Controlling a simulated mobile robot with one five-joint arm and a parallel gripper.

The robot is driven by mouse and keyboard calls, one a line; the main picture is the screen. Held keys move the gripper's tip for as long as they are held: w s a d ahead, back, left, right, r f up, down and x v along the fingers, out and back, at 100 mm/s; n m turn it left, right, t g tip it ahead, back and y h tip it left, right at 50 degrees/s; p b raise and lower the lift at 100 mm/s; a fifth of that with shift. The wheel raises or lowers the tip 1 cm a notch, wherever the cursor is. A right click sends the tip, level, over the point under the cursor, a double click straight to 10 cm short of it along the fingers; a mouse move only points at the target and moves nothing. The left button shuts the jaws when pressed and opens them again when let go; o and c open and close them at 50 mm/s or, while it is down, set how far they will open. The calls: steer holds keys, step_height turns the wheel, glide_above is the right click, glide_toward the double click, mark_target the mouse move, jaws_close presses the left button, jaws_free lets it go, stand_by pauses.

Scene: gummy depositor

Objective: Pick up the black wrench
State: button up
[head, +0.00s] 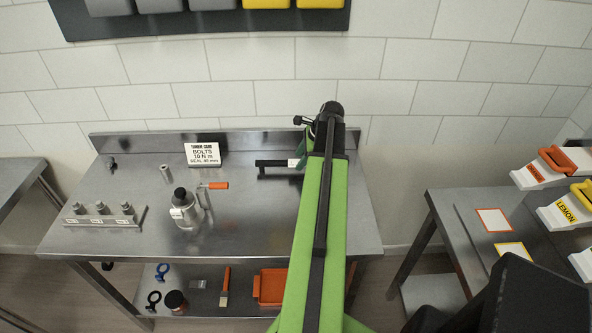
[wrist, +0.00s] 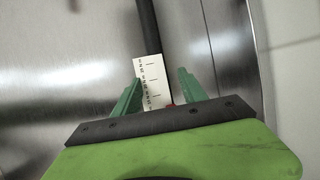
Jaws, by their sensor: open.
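The black wrench (head: 272,163) lies on the steel table near its back edge, left of my arm. In the wrist view its black shaft (wrist: 149,30) runs up from a white section marked with a scale (wrist: 150,78). My gripper (wrist: 160,77) is open, with one green finger on each side of the white section. I cannot tell whether the fingers are down at the wrench's height. In the head view my gripper (head: 302,150) is at the wrench's right end, and my arm hides what lies beyond.
A sign (head: 201,154), a metal device with an orange handle (head: 186,212) and a block with several fittings (head: 104,214) stand on the table. The back upstand (head: 150,143) is close behind the wrench. An orange tray (head: 270,287) sits on the lower shelf. The table's front middle is clear.

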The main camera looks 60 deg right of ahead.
steer(key=b+x, duration=0.1)
steer(key=x, duration=0.1)
steer(key=shift+f, duration=0.3)
steer(key=shift+r, duration=0.2)
jaws_close()
